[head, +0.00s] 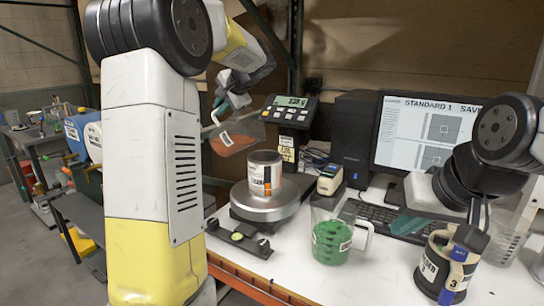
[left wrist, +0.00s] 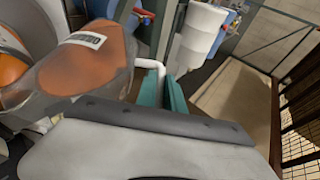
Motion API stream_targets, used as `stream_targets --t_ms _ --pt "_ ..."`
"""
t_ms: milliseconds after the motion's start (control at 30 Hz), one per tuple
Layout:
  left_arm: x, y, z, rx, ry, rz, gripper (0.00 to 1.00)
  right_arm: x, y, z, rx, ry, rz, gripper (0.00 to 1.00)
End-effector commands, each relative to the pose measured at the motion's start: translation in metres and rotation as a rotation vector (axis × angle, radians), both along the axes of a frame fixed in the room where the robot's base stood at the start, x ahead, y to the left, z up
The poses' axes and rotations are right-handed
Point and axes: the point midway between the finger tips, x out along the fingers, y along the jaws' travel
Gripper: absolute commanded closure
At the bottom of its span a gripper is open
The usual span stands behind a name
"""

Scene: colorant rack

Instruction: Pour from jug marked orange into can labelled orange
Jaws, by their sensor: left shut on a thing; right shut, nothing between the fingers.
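My left gripper (head: 220,112) is shut on the handle of a clear jug with orange contents (head: 234,143). The jug is tilted in the air, up and left of the can labelled orange (head: 264,178). The can stands upright on a round scale (head: 268,207). In the left wrist view, the teal fingers (left wrist: 163,92) grip the pale handle, and the jug (left wrist: 95,62) shows a white label. A round rim with orange inside (left wrist: 12,72) lies at the far left of that view. I see no clear stream. My right gripper (head: 408,226) is shut and empty near the keyboard.
A can marked 3 (head: 438,268) with a blue-handled tool is at front right. A scale display (head: 290,108), a monitor (head: 425,130) and a keyboard (head: 385,218) stand behind.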

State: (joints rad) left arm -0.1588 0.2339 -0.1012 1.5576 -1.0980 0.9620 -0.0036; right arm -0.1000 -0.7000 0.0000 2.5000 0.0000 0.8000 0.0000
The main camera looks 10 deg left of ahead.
Motion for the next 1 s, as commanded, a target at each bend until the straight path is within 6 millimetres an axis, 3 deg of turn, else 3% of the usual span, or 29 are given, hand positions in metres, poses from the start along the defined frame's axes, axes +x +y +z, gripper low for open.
stream_targets --t_ms 1000 --pt "-0.0011 -0.0049 0.0032 0.05 -0.012 0.001 1.0 0.0 0.0 0.0 0.0 0.0 0.0 1.0"
